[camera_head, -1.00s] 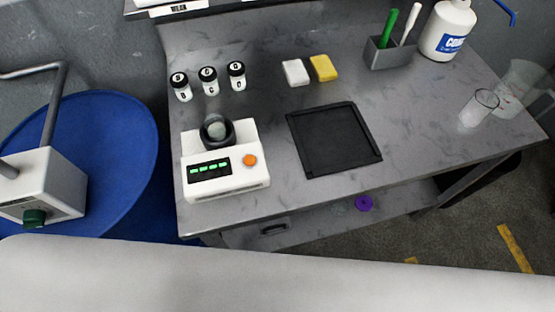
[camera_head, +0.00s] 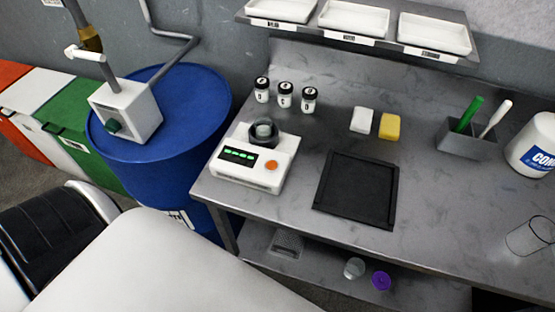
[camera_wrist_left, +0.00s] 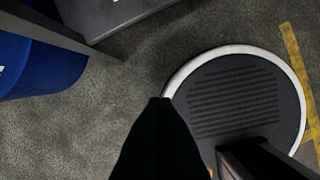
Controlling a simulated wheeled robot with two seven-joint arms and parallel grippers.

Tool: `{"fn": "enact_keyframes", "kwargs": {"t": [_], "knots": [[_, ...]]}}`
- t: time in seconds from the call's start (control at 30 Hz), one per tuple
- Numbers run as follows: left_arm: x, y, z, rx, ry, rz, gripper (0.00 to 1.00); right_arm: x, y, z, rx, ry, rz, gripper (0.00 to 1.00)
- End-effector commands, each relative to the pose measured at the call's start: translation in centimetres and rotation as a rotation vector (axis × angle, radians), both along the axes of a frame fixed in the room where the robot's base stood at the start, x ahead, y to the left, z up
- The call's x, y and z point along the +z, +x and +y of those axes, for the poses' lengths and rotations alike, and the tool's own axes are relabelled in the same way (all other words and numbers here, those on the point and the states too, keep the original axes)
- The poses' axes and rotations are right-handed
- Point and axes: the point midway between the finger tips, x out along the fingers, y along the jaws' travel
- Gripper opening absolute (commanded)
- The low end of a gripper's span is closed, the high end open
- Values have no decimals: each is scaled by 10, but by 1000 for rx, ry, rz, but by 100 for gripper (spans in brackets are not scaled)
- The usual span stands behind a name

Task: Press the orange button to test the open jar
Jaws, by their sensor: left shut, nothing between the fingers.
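The orange button (camera_head: 271,167) is on the front right of a white tester (camera_head: 253,182) with a lit green display (camera_head: 238,155). The tester stands at the left end of the grey metal table. An open jar (camera_head: 264,130) sits in the dark round well on top of the tester. My left gripper (camera_wrist_left: 160,105) shows in the left wrist view as a dark shape pointing over the floor, shut and empty, away from the tester. Neither gripper shows in the head view.
Three capped jars (camera_head: 285,95) stand behind the tester. A black tray (camera_head: 356,188) lies to its right, with white and yellow blocks (camera_head: 390,126) behind. A blue drum (camera_head: 205,110) stands left of the table. A purple lid (camera_head: 381,281) lies on the lower shelf.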

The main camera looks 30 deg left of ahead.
Motion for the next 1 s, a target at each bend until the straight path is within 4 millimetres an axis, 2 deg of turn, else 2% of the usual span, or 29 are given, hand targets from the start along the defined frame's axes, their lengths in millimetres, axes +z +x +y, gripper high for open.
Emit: {"fn": "enact_keyframes", "kwargs": {"t": [0.17, 0.37, 0.5, 0.57, 0.87, 1.0], "knots": [[42, 34, -6, 5, -4, -28, 0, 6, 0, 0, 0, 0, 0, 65], [117, 74, -12, 13, -9, -63, 0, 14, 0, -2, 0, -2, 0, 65], [177, 93, -15, 17, -11, -87, 0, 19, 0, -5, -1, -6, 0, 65], [204, 98, -15, 19, -12, -98, 0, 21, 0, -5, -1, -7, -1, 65], [351, 121, -16, -32, -18, -203, 0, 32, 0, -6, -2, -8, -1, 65], [413, 152, -25, -188, -22, -332, 0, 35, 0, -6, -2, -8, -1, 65]]}}
